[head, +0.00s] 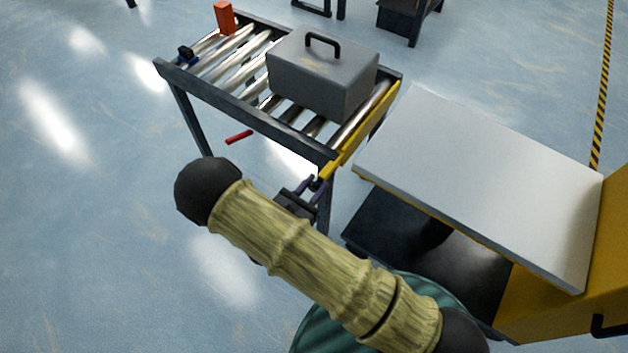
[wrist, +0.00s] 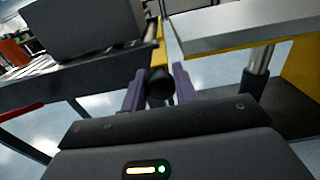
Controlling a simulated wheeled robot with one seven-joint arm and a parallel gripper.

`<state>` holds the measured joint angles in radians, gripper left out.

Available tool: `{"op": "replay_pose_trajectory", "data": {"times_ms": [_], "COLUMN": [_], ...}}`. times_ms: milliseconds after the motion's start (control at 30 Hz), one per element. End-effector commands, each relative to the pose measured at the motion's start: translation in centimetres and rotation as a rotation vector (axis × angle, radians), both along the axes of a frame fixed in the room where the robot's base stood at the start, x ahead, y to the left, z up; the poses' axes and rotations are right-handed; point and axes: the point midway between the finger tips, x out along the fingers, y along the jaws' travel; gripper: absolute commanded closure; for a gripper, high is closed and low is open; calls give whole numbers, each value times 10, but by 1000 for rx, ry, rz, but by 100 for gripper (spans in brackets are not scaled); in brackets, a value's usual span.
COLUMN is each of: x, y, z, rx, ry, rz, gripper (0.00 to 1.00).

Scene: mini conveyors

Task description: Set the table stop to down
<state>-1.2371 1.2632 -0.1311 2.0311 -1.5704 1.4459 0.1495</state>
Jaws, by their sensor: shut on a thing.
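A yellow bar, which looks like the table stop (head: 361,131), runs along the near right end of the roller table (head: 245,118). In the wrist view the yellow stop (wrist: 158,52) points away behind a dark round knob (wrist: 160,88). My gripper (head: 314,183) is at the table's near corner. In the wrist view its purple fingers (wrist: 159,80) stand on both sides of the knob and are shut on it. My arm hides part of the gripper in the head view. I cannot tell the stop's exact height against the rollers.
A grey case (head: 322,75) with a black handle sits on the rollers close to the stop. A cart with a pale top (head: 485,175) stands just right of the table, a narrow gap between. A red handle (head: 238,137) sticks out at the table's front. Floor at left is clear.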

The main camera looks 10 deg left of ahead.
Motion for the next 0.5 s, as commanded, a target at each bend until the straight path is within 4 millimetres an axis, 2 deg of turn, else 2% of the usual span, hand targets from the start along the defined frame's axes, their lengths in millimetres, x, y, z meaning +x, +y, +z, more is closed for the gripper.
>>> {"op": "replay_pose_trajectory", "data": {"times_ms": [33,100,400,433,500], "x": [-1,0,0,0,0], "y": [1,0,0,0,0], "z": [-15,-22,-22,-22,-22], "rx": [-2,-1,1,1,1], "ry": [4,3,2,2,2], "rz": [2,1,0,0,1], "gripper": [100,100,100,69,56]}}
